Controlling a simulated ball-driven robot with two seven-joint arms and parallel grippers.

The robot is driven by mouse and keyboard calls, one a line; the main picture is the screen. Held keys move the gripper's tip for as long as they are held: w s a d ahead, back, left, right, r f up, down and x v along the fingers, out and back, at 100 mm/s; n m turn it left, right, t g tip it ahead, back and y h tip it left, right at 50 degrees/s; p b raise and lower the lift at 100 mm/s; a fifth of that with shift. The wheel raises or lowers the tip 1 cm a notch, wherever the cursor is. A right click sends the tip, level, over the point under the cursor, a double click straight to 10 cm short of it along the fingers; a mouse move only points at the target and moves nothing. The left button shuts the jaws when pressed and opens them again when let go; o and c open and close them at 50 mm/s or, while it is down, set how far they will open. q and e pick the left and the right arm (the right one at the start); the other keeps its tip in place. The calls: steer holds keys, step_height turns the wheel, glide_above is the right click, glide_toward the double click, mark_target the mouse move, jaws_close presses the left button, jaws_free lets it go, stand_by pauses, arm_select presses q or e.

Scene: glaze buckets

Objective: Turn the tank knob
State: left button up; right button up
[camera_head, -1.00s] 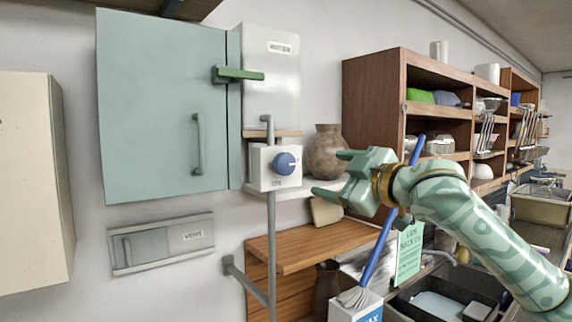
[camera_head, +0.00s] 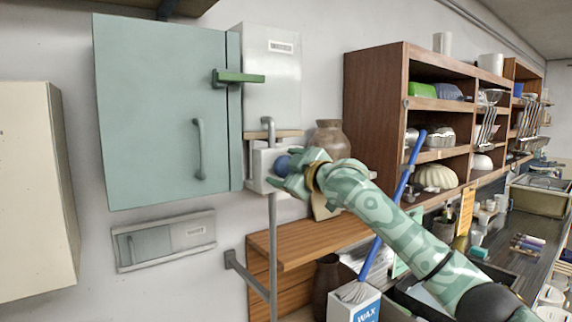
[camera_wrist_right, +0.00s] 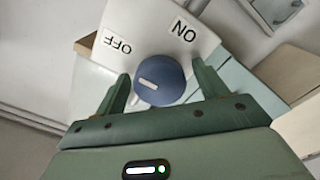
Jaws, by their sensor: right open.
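The blue tank knob (camera_head: 283,166) sits on a white control box (camera_head: 258,172) below the white tank (camera_head: 271,85). In the right wrist view the knob (camera_wrist_right: 160,82) is round with a pale pointer mark, and the panel (camera_wrist_right: 150,35) reads OFF and ON. My right gripper (camera_head: 282,172) is at the knob in the head view. In the wrist view its open fingers (camera_wrist_right: 160,85) stand on either side of the knob; whether they touch it is unclear. My left gripper is not in view.
A green lever (camera_head: 238,77) is above the knob. A teal cabinet (camera_head: 160,110) stands to the left. A brown vase (camera_head: 331,140) is close behind my right gripper. A wooden shelf (camera_head: 320,240) and a blue-handled brush (camera_head: 390,215) are below.

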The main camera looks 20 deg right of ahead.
steer(key=c, duration=1)
steer(key=m+p, duration=0.1)
steer(key=p, duration=0.2)
steer(key=shift+r+m+p, duration=0.2)
steer(key=shift+m+p, duration=0.1)
steer(key=shift+m, duration=0.1)
steer(key=shift+f+m, duration=0.2)
steer(key=shift+m, duration=0.1)
steer(key=o, duration=1)
